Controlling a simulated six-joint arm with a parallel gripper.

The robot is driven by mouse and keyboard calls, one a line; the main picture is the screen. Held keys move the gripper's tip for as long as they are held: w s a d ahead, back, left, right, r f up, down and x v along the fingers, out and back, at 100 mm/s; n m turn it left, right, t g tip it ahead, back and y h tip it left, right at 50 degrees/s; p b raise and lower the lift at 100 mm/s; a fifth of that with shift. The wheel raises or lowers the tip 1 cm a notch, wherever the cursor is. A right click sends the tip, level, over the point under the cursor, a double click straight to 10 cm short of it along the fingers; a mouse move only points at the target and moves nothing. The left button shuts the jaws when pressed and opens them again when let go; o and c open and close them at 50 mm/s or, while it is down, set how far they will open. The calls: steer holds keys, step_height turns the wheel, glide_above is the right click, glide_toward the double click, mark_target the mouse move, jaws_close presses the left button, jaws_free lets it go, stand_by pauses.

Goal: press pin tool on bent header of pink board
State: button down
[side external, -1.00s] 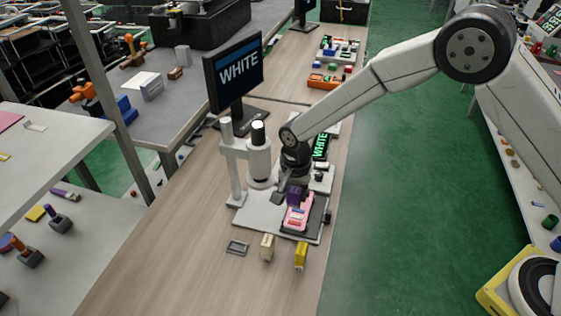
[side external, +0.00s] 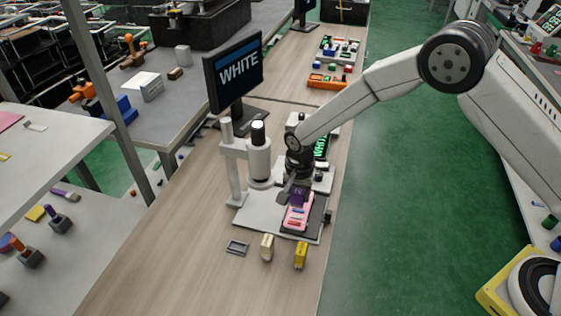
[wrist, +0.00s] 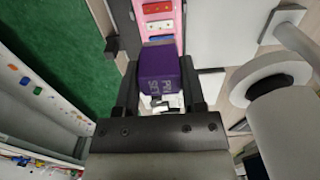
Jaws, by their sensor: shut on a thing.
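The pink board (side external: 297,218) lies on a dark holder on the light grey base plate in the side view. It also shows at the top of the wrist view (wrist: 159,6), with red, white and blue parts across it. My gripper (wrist: 160,85) is shut on a purple block-shaped tool (wrist: 161,66) with partly legible white lettering. In the side view the purple tool (side external: 298,197) is at the upper end of the pink board. I cannot tell whether it touches the board. The bent header is not clearly visible, hidden by the tool or too small.
A white microscope-like stand (side external: 259,160) rises close to the left of my gripper. A monitor reading WHITE (side external: 235,72) stands behind it. The bench's left front is clear.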

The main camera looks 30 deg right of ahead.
mark_target(297, 203)
steer(key=shift+f, duration=1.6)
steer(key=shift+f, duration=0.55)
stand_by(0.8)
steer(key=shift+r, duration=0.1)
steer(key=shift+r, duration=3.45)
